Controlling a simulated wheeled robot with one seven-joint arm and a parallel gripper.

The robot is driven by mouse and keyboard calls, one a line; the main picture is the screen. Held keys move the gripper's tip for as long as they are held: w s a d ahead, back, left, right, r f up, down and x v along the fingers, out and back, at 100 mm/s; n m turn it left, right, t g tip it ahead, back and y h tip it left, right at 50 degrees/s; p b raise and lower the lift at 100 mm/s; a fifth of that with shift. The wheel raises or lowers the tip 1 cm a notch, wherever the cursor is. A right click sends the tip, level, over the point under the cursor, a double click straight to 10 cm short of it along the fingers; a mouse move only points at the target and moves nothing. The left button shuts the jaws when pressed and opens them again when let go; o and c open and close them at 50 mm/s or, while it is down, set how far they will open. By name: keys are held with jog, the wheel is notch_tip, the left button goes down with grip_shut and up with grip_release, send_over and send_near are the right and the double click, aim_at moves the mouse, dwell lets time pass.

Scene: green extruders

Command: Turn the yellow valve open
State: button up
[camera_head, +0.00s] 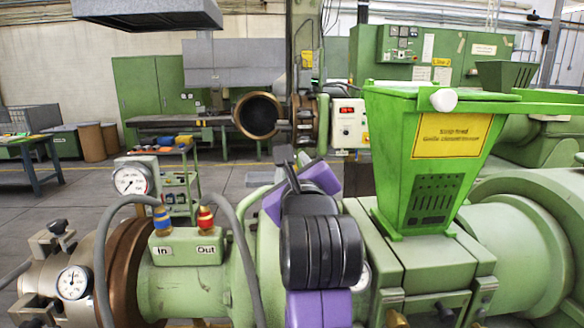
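I see no part that is clearly a separate yellow valve. On the green block of the near extruder stand a blue-and-yellow fitting (162,220) above the label "In" and a red-and-yellow fitting (206,219) above the label "Out". My gripper (291,160) is at the end of my purple and black arm, near the picture's middle and to the right of both fittings. It appears apart from them. Its dark fingers show only in part past the wrist, and I cannot tell whether they are open or shut. My arm hides part of the extruder body.
A green hopper (432,155) with a yellow sign stands on the extruder at right. Grey hoses (243,260) curve around the fittings. Round gauges (131,180) sit at left. A tool cart (178,180) stands behind. Open floor (75,205) lies at back left.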

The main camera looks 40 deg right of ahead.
jog(key=v, duration=0.3)
jog(key=shift+s+a, duration=0.15)
jog(key=shift+s, duration=0.1)
dwell(0.5)
